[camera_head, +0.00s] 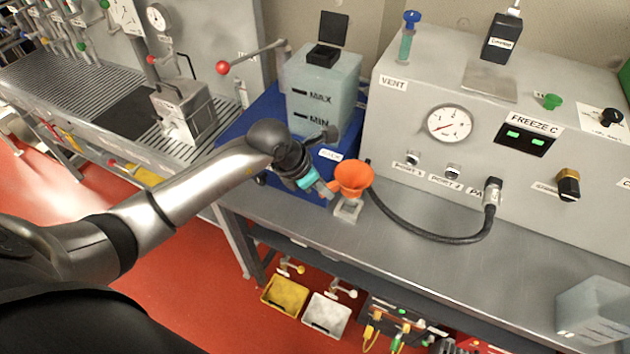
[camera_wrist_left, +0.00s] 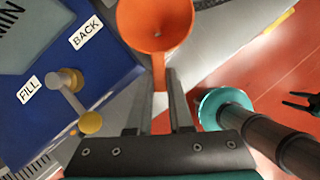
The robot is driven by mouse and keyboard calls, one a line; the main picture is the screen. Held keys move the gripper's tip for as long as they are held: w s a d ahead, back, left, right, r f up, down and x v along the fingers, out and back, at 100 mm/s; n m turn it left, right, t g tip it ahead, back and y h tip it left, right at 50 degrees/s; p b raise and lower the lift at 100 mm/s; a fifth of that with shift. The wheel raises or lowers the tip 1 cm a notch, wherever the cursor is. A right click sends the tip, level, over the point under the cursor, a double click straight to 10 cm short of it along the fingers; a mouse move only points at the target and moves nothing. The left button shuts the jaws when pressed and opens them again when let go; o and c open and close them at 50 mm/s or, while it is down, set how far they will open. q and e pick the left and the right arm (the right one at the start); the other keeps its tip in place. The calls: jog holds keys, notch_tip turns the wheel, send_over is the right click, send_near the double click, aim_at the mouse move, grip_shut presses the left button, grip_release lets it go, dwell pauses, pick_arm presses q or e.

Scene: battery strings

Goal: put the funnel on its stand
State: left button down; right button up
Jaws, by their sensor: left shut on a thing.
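The orange funnel (camera_head: 354,176) is at the front edge of the steel bench, its cone opening upward. My left gripper (camera_head: 328,190) is shut on the funnel's orange handle, to the left of the cone. In the left wrist view the funnel (camera_wrist_left: 155,22) is at the top, and the handle runs down between the fingers of my left gripper (camera_wrist_left: 160,100). A small grey stand (camera_head: 347,211) sits on the bench directly below the funnel in the head view. The funnel hides its upper part, so I cannot tell whether they touch. My right gripper is not in the head view.
A translucent tank (camera_head: 325,90) on a blue base (camera_head: 262,110) stands behind my left gripper. A grey panel box (camera_head: 450,90) stands right, its black hose (camera_head: 430,234) looping over the bench beside the funnel. Bare bench (camera_head: 480,270) lies in front of it.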

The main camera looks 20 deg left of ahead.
pick_arm(q)
jog(key=shift+f, duration=0.15)
dwell(0.3)
jog(key=shift+f+b, duration=2.05)
jog(key=shift+f, duration=0.1)
jog(key=shift+f+b, duration=0.95)
jog(key=shift+f, duration=0.2)
jog(key=c, duration=0.7)
grip_release()
jog(key=shift+c, duration=0.2)
